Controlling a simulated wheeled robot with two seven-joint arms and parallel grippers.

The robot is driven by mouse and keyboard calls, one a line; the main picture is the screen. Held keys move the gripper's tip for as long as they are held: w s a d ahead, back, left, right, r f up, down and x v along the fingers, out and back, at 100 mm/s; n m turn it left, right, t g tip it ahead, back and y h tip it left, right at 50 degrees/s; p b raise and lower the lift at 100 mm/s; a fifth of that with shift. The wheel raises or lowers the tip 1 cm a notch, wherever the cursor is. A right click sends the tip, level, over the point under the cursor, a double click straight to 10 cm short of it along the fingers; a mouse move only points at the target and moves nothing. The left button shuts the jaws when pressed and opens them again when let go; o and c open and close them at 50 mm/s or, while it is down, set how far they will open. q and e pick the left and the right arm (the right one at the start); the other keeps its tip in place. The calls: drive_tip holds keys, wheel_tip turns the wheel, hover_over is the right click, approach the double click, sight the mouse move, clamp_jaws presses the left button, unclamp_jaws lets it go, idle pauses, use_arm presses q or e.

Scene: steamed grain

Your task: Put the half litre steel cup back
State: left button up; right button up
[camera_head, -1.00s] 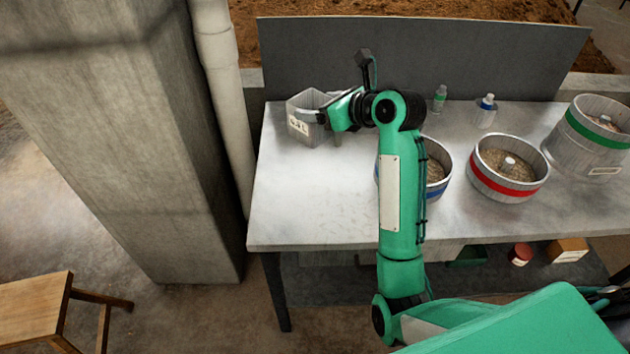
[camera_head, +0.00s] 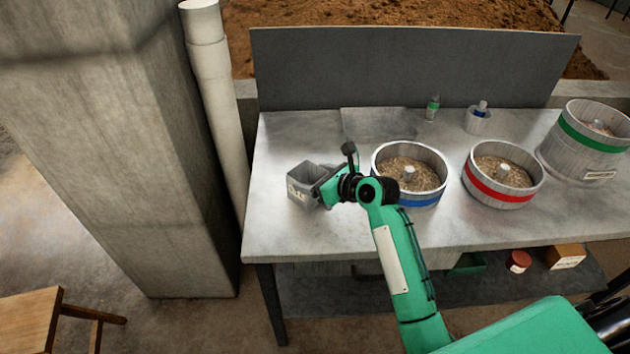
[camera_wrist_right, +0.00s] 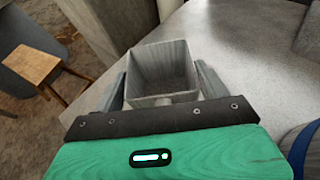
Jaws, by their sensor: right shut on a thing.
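The steel cup (camera_head: 301,194) is a square, open-topped grey box with pale marking on its front. It is at the left end of the table in the head view. My right gripper (camera_head: 318,193) is shut on it from the right side. In the right wrist view the cup (camera_wrist_right: 160,62) sits upright between the two fingers of the gripper (camera_wrist_right: 162,88), and its inside looks empty. I cannot tell whether its base touches the table. My left gripper is not in view.
On the grey table (camera_head: 285,145) stand a blue-banded tub (camera_head: 410,200), a red-banded tub (camera_head: 500,196) and a green-banded tub (camera_head: 590,140), with grain. The table's back left is clear. A wooden stool (camera_wrist_right: 32,62) stands left.

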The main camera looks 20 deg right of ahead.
drive_tip(key=shift+f, duration=0.45)
drive_tip(key=o, duration=1.9)
drive_tip(key=shift+f, duration=0.1)
drive_tip(key=shift+s+d, duration=0.1)
drive_tip(key=v, duration=1.2)
